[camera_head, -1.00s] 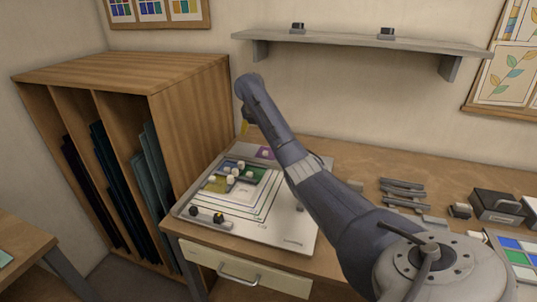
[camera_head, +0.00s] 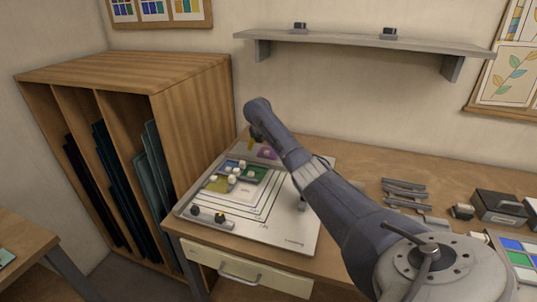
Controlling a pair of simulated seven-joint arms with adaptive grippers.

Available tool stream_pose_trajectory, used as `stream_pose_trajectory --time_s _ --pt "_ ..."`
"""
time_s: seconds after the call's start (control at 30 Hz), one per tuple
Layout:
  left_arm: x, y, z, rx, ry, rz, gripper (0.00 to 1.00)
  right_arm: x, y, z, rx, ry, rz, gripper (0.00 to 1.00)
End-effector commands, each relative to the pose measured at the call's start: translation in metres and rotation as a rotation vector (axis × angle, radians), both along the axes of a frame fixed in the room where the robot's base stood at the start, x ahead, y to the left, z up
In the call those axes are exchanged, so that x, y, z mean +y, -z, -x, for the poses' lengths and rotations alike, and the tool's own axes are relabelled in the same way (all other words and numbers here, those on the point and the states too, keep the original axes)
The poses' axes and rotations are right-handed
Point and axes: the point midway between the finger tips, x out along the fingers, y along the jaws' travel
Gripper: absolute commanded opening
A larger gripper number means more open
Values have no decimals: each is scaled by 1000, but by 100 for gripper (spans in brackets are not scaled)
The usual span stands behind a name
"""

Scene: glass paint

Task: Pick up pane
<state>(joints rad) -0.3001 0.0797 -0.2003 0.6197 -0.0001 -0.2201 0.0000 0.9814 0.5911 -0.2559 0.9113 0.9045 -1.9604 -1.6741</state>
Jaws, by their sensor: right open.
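Small coloured panes lie on the pale board (camera_head: 283,235) on the bench. A purple pane (camera_head: 267,153) is at the back, apart from the rest. My right gripper (camera_head: 252,143) points down above the back of the board, just left of the purple pane. It is open, and its fingers are small and partly hidden by my arm. My left gripper is not in view.
A wooden rack (camera_head: 190,100) with upright dark sheets stands left of the bench. A grey shelf (camera_head: 350,40) hangs above. Grey bars (camera_head: 405,190), a dark box (camera_head: 499,207) and a coloured pane tray lie right of my arm.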

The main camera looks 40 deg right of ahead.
Motion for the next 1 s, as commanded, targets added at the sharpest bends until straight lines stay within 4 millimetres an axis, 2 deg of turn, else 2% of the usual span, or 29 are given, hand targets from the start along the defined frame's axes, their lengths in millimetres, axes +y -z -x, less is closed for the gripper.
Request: stream_pose_trajectory --time_s 0.23,0.57,1.0 --pt "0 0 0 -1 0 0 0 -8 23 -4 1 0 0 100" --pt "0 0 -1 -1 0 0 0 -10 27 -5 0 -1 0 100" --pt "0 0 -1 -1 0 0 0 -10 27 -5 0 0 0 51"
